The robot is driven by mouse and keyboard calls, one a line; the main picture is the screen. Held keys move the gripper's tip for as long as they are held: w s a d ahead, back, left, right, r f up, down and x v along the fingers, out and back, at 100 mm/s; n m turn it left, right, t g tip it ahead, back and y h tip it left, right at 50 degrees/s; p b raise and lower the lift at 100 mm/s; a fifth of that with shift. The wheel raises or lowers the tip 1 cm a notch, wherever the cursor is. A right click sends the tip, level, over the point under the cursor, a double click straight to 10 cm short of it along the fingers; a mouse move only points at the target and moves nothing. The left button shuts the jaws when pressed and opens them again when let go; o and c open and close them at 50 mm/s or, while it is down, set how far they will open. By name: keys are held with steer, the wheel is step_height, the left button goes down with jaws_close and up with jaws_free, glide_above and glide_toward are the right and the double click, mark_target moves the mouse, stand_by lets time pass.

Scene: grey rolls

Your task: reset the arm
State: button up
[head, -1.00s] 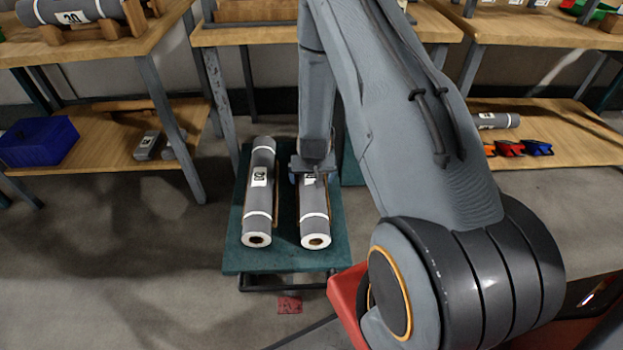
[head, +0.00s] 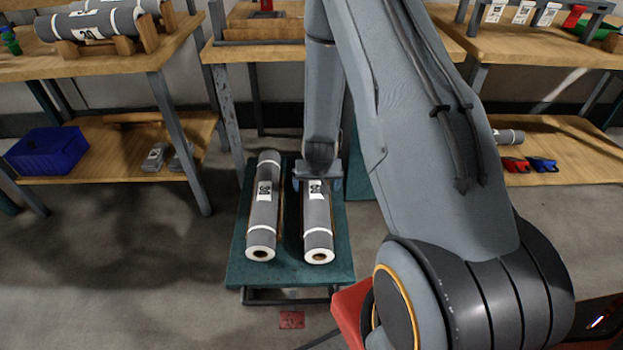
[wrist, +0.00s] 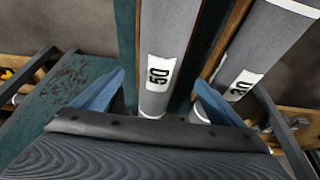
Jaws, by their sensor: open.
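My gripper (head: 318,183) is open and empty above the back part of the right grey roll (head: 318,222). In the wrist view its two blue fingers (wrist: 160,78) stand apart, with the roll labelled 50 (wrist: 172,35) lying between them in the picture. I cannot tell the exact height of the fingers over it. A second grey roll (head: 263,215) lies parallel on the left; in the wrist view it appears at the right with a 30 label (wrist: 262,50). My arm comes down from the top and hides part of the scene behind.
Both rolls lie on a green cart (head: 290,278). Wooden shelves stand behind, with more rolls (head: 95,22) at upper left and a blue bin (head: 45,152) below. A red marker (head: 291,320) lies on the floor. The floor at left is clear.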

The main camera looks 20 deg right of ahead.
steer(key=s+a+r+n+g+y, duration=0.1)
steer(key=s+a+r+n, duration=0.15)
steer(key=a+r, duration=0.6)
steer(key=s+a+r+n+y, duration=0.1)
steer(key=s+a+r, duration=0.4)
steer(key=r, duration=0.6)
steer(key=s+a+r+n+g, duration=0.2)
steer(key=s+a+r, duration=0.4)
steer(key=s+r, duration=0.3)
steer(key=s+a+r+n+g, duration=0.15)
steer(key=s+r, duration=0.45)
steer(key=s, duration=0.6)
steer(key=d+r+m+p, duration=0.2)
steer(key=d+r+p, duration=0.6)
steer(key=p, duration=0.7)
steer(key=shift+w+d+p, duration=0.15)
steer(key=shift+w+p, duration=0.05)
steer(key=shift+p, duration=0.1)
